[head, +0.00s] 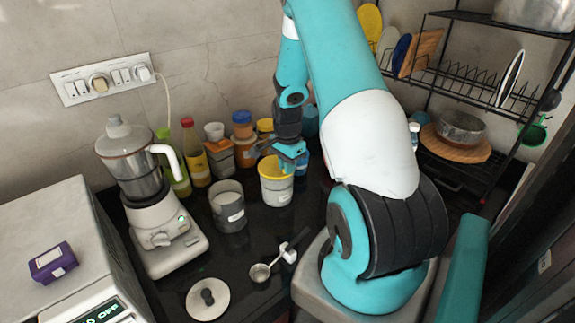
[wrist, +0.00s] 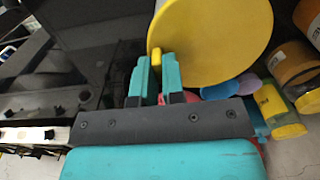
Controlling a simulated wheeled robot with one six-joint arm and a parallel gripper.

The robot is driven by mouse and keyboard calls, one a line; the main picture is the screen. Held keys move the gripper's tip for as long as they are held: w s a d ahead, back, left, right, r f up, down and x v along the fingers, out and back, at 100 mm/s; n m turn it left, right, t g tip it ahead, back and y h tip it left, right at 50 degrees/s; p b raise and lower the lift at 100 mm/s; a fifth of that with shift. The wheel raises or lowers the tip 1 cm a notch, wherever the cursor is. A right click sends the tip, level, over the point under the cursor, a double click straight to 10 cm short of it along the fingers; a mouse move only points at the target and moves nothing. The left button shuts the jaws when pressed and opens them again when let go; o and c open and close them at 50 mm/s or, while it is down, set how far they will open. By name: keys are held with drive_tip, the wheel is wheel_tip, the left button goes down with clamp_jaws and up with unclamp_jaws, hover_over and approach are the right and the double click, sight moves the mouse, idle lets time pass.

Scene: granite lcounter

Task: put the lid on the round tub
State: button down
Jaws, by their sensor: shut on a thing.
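The round tub (head: 275,192) is pale with a label and stands on the dark counter, left of my arm. A yellow round lid (head: 273,168) lies over its top in the head view. In the wrist view the lid (wrist: 215,35) is a wide yellow disc with a small tab at its edge. My gripper (head: 291,163) is at the right side of the lid. In the wrist view my gripper (wrist: 156,74) is shut on that tab. I cannot tell whether the lid is fully seated on the rim.
A grey open canister (head: 229,212) stands close left of the tub. Behind are several bottles and jars (head: 220,157). A blender (head: 150,190) stands at the left. A knobbed round lid (head: 208,299) and a measuring spoon (head: 262,271) lie on the counter in front.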

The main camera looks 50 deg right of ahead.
drive_tip(key=shift+f, duration=0.4)
drive_tip(key=c, duration=1.1)
unclamp_jaws()
drive_tip(key=shift+r, duration=0.15)
wheel_tip(320, 180, up, 17)
drive_tip(key=b, duration=0.4)
drive_tip(key=s+a+r+n+t+y+b, duration=0.1)
drive_tip(key=a+r+n+y, duration=0.15)
drive_tip(key=a+n, duration=1.75)
drive_tip(key=s+a+n, duration=0.2)
drive_tip(key=s+a, duration=0.3)
drive_tip(key=a, duration=0.2)
drive_tip(key=s+a+n+y, duration=0.1)
drive_tip(key=s+a+n, duration=0.2)
drive_tip(key=s+a, duration=0.2)
drive_tip(key=s+a+n+g, duration=0.1)
drive_tip(key=s+a+n, duration=0.1)
drive_tip(key=s+a, duration=0.3)
drive_tip(key=shift+a+r+y+b, duration=0.2)
drive_tip(key=shift+a, duration=0.8)
drive_tip(key=shift+a+r+y+b, duration=0.15)
drive_tip(key=shift+a, duration=0.85)
